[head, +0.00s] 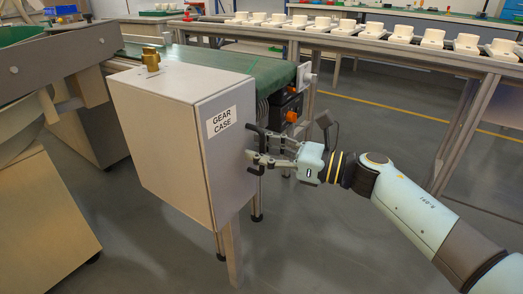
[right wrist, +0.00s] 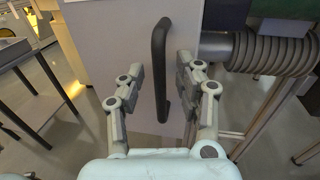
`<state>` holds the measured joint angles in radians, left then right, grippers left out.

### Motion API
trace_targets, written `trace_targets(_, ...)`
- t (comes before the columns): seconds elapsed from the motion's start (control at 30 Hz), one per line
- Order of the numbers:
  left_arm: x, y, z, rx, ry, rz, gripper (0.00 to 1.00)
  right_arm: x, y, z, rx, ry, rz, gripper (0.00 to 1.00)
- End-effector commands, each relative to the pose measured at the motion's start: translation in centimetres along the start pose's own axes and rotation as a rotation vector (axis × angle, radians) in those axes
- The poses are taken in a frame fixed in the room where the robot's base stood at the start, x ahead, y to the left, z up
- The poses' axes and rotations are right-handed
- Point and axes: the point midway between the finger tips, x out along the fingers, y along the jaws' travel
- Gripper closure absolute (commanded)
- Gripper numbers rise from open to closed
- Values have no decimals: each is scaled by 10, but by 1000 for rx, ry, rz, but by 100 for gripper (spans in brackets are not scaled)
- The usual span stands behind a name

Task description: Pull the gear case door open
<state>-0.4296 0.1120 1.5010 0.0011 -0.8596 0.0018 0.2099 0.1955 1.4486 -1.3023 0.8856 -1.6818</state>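The gear case (head: 160,130) is a grey box with a "GEAR CASE" label (head: 221,121) on its door (head: 225,170). The door looks shut. Its black bar handle (right wrist: 160,65) stands upright in the right wrist view, slightly tilted. My right gripper (head: 254,152) is at the door's handle side. In the right wrist view my right gripper (right wrist: 157,78) is open, with one finger on each side of the handle and gaps showing between fingers and bar. My left gripper is not in view.
A green conveyor belt (head: 215,61) runs behind the case. A ribbed hose (right wrist: 270,53) is close to the right finger. A rail with several white parts (head: 400,34) stands at the back right. Grey floor (head: 310,235) is clear in front of the door.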

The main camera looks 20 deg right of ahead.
Motion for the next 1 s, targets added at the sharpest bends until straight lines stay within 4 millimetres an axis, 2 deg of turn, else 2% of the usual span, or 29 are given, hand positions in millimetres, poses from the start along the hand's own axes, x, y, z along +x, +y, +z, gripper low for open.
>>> trace_targets(0.17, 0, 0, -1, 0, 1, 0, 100, 0, 0, 0, 0, 0, 0, 66)
trace_targets(0.43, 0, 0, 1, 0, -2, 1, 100, 0, 0, 0, 0, 0, 0, 100)
trace_targets(1.0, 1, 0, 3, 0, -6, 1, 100, -1, 0, 0, 0, 0, -3, 100)
